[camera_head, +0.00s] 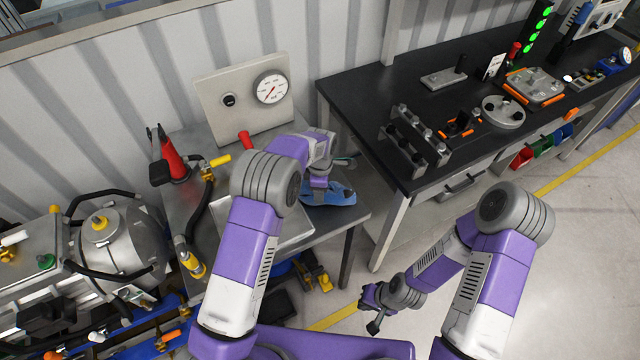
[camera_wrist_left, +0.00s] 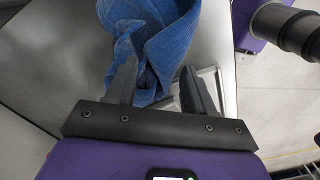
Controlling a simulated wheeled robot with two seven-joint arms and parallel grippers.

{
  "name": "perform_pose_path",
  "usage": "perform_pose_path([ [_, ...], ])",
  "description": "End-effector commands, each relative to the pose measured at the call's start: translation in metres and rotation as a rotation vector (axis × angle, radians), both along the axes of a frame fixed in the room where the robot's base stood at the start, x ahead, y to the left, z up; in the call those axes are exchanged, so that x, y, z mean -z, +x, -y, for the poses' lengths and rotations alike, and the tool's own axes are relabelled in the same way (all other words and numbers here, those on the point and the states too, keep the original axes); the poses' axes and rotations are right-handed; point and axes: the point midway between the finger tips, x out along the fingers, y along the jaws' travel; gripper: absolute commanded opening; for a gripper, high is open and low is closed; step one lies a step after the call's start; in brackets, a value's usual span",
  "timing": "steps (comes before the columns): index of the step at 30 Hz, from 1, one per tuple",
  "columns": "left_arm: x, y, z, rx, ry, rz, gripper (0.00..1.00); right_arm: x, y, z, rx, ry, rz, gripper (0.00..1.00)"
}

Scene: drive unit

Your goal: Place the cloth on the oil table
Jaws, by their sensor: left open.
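The blue cloth (camera_head: 330,194) lies crumpled near the right end of the grey metal oil table (camera_head: 350,212). In the left wrist view the cloth (camera_wrist_left: 160,45) spreads beyond and between the fingers of my left gripper (camera_wrist_left: 157,85). That gripper is open over the cloth, with one finger at the fold on the left and the other at its right side. I cannot tell whether the fingers touch it. In the head view the left wrist partly covers the cloth. My right gripper (camera_head: 372,312) hangs low over the floor, away from both tables; its jaw gap is unclear.
A gauge panel (camera_head: 245,98) and a red oil can (camera_head: 172,160) stand on the oil table, with a shallow tray (camera_head: 290,232) in front. A black workbench (camera_head: 360,95) with parts stands to the right. A metal tank (camera_head: 120,240) is at left. Floor at right is clear.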

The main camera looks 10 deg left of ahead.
Motion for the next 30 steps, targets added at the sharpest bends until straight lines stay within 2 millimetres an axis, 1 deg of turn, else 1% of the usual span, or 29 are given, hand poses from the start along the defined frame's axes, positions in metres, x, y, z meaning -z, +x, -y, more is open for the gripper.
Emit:
perform_pose_path([
  [1,-0.017,-0.003,0.001,0.001,-0.002,0.003,0.53,-0.011,0.000,0.000,0.000,0.000,0.000,0.00],
  [3,-0.031,-0.009,0.002,0.000,-0.001,0.003,0.53,-0.020,0.000,0.000,0.000,0.000,0.000,0.00],
  [6,-0.048,-0.016,0.003,-0.001,-0.002,0.004,0.53,-0.031,0.000,0.000,0.000,0.000,0.000,0.00],
  [9,-0.059,-0.021,0.003,0.000,-0.002,0.004,0.53,-0.037,0.000,0.000,0.000,0.000,0.000,0.00],
  [12,-0.062,-0.024,0.003,-0.001,-0.002,0.003,0.53,-0.038,0.000,0.000,0.000,0.000,0.000,0.00],
  [26,-0.060,-0.024,0.003,-0.001,-0.002,0.003,0.53,-0.037,0.000,0.000,0.000,0.000,0.000,0.00],
  [30,-0.060,-0.021,0.001,-0.001,-0.001,0.003,0.32,-0.037,0.000,0.000,0.000,0.000,0.000,0.00],
])
